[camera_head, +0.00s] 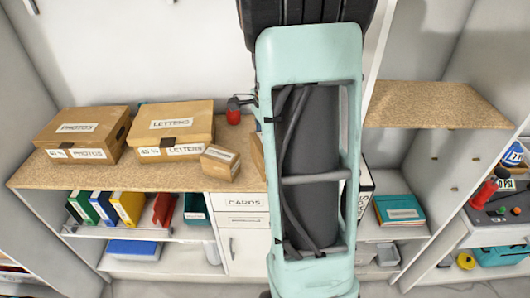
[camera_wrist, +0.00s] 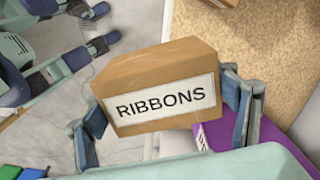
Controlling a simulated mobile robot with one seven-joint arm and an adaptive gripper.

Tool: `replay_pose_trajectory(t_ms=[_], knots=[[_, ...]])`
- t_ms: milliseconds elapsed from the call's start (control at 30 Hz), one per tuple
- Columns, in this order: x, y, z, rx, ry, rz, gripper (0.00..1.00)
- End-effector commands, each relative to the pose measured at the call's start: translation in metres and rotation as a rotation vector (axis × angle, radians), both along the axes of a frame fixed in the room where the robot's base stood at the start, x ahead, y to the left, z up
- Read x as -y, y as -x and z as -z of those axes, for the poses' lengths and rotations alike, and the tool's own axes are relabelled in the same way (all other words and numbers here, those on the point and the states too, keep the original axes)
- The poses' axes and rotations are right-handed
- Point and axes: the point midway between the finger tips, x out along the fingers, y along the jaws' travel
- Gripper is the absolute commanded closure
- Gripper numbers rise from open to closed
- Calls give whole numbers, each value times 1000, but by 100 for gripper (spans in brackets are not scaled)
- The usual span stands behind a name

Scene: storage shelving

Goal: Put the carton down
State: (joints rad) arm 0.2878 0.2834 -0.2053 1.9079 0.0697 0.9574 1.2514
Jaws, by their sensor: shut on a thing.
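The carton (camera_wrist: 165,88) is a small brown box with a white label reading RIBBONS. In the wrist view it sits between the two blue-grey fingers of my gripper (camera_wrist: 163,106), which is shut on it. Floor shows to its left and a cork-coloured surface (camera_wrist: 275,45) to its upper right, so the carton appears to be off that surface's edge. In the head view my arm hides the gripper; a sliver of brown box (camera_head: 258,153) shows beside the arm, and I cannot tell if it is this carton.
The cork worktop (camera_head: 205,186) bears a PHOTOS box (camera_head: 84,133), a LETTERS box (camera_head: 171,128), a small carton (camera_head: 220,161) and a red item (camera_head: 233,112). Binders (camera_head: 103,208) stand below. A higher cork shelf (camera_head: 435,103) at right is bare. A purple item (camera_wrist: 212,137) lies below the held carton.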

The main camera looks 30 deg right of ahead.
Motion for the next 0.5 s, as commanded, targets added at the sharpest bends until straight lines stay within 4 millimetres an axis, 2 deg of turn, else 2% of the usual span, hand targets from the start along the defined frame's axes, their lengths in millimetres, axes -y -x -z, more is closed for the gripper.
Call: replay_pose_trajectory(t_ms=[333, 500], knots=[[-1, 0, -1, 0, 0, -22, 47], [-22, -9, 8, 0, 0, -203, 47]])
